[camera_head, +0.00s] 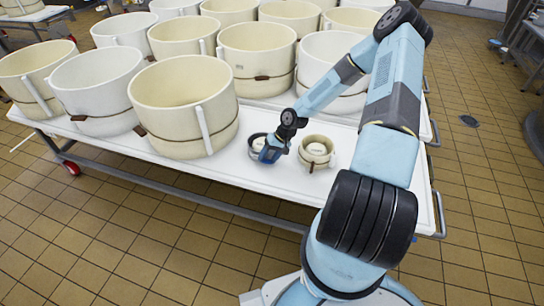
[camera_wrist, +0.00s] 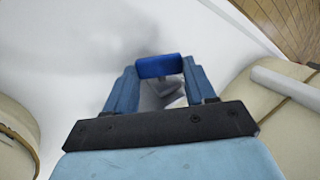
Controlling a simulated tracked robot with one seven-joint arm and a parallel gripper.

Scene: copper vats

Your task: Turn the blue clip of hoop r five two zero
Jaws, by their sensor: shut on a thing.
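My gripper (camera_head: 270,155) is low over the white table, beside a small dark ring-shaped hoop (camera_head: 255,140). In the wrist view, the blue clip (camera_wrist: 159,66) sits between the two fingertips, and my gripper is shut on it. A grey-white shape shows below the clip between the fingers. Most of the small dark hoop is hidden behind my gripper in the head view. No hoop label is readable, so I cannot tell which hoop is r five two zero.
A small cream hoop (camera_head: 316,151) stands just right of my gripper. Large cream hoops, such as the front one (camera_head: 180,110), fill the left and back of the white table (camera_head: 235,183).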

